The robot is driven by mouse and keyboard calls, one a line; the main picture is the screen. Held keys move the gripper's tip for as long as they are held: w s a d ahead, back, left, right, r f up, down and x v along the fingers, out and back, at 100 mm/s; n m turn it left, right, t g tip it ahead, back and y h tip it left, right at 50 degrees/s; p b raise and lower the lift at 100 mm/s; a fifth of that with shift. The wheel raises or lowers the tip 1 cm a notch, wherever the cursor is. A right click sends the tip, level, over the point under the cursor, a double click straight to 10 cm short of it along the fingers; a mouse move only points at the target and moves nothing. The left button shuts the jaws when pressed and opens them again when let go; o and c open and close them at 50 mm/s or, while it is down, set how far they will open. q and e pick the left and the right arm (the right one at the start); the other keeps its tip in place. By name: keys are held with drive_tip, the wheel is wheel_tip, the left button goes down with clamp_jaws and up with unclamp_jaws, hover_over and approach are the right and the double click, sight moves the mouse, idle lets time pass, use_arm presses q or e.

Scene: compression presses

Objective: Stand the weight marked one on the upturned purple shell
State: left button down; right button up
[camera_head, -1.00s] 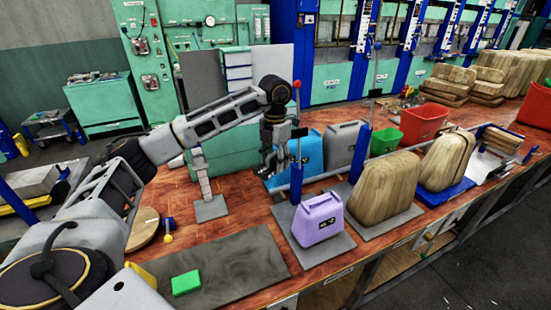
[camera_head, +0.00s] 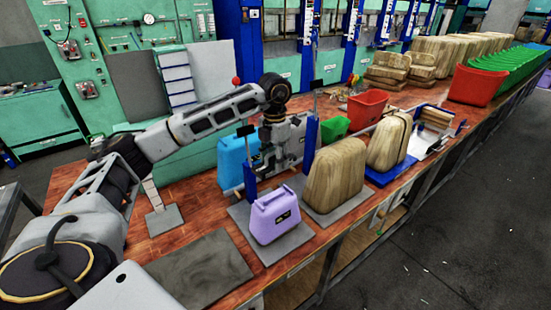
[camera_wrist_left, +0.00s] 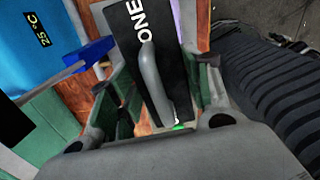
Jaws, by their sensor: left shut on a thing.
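The purple shell (camera_head: 275,217) stands on a grey plate at the near edge of the bench in the head view, a dark label on its side. In the head view I cannot clearly make out the weight. My right gripper is not in view.
A blue shell (camera_head: 234,160) stands left of the gripper; it also shows in the wrist view (camera_wrist_left: 30,50). Blue posts (camera_head: 249,168) rise close by. A wooden shell (camera_head: 335,177) stands right of the purple one. A dark grey mat (camera_head: 195,272) lies bare at front left.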

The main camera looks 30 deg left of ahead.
use_arm(q)
drive_tip(key=shift+w+d+r, duration=0.15)
drive_tip(key=shift+d, duration=0.25)
drive_tip(key=shift+m, duration=0.4)
drive_tip(key=shift+s+a, duration=0.15)
drive_tip(key=shift+s, duration=0.1)
drive_tip(key=shift+w, duration=0.1)
drive_tip(key=shift+f+b, duration=0.35)
drive_tip(key=shift+f, duration=0.15)
drive_tip(key=shift+f+b, duration=0.65)
drive_tip(key=shift+f, duration=0.65)
